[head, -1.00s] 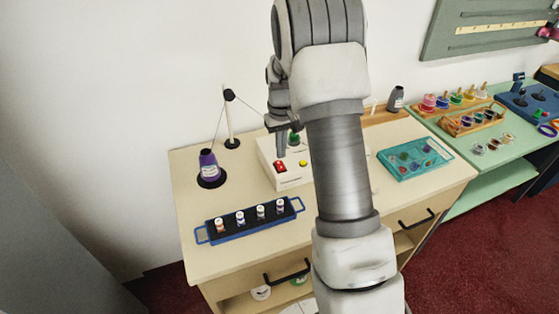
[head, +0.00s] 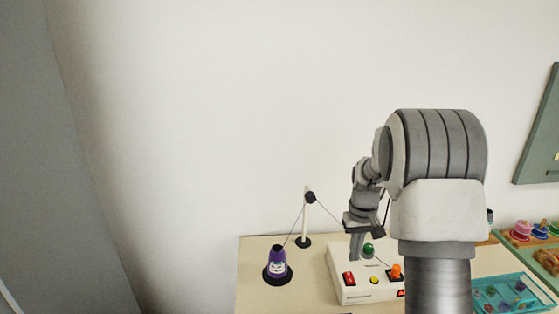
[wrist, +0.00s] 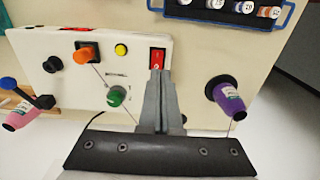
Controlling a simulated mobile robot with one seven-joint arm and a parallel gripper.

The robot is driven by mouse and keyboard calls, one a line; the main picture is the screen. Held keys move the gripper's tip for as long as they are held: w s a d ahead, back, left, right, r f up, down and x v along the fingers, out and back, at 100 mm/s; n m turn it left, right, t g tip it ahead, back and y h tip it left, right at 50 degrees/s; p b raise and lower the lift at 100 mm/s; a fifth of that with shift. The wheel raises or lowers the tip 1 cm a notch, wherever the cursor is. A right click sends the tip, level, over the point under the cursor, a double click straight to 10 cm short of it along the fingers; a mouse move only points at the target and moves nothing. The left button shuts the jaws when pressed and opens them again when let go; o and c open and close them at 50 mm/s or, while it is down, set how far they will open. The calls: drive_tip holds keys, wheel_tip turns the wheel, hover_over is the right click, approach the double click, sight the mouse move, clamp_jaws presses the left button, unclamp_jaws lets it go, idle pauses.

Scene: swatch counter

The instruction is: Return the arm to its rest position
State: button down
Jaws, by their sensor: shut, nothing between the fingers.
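My gripper (head: 356,258) hangs over the back left part of a white control box (head: 352,293) on the cream counter. Its two fingers (wrist: 160,75) are together and empty, pointing at the box in the wrist view. The box carries a red rocker switch (head: 349,278), a yellow button (head: 374,281), an orange knob (head: 396,271) and a green knob (head: 369,250). In the wrist view the fingertips overlap the lower edge of the red switch (wrist: 158,56); whether they touch the box I cannot tell. My arm hides the counter's right part.
A purple bottle (head: 278,264) stands on a black round base left of the box. A thin post (head: 305,220) with cords rises behind it. A teal tray (head: 510,285) lies at right. The wrist view shows a blue vial rack (wrist: 225,14) and a pink-purple bottle (wrist: 20,115).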

drive_tip(key=s+a+r+t, duration=0.1)
drive_tip(key=s+a+r, duration=0.2)
drive_tip(key=s+r, duration=0.4)
drive_tip(key=s+a+r+t, duration=0.25)
drive_tip(key=s+r, duration=0.25)
drive_tip(key=r, duration=0.4)
drive_tip(key=s+a+r+t, duration=0.1)
drive_tip(key=s+a, duration=0.1)
drive_tip(key=s, duration=0.6)
drive_tip(key=s+a+r+t, duration=0.1)
drive_tip(key=s+a, duration=0.1)
drive_tip(key=s, duration=0.5)
drive_tip(key=shift+s+a+r, duration=0.25)
drive_tip(key=shift+s, duration=0.15)
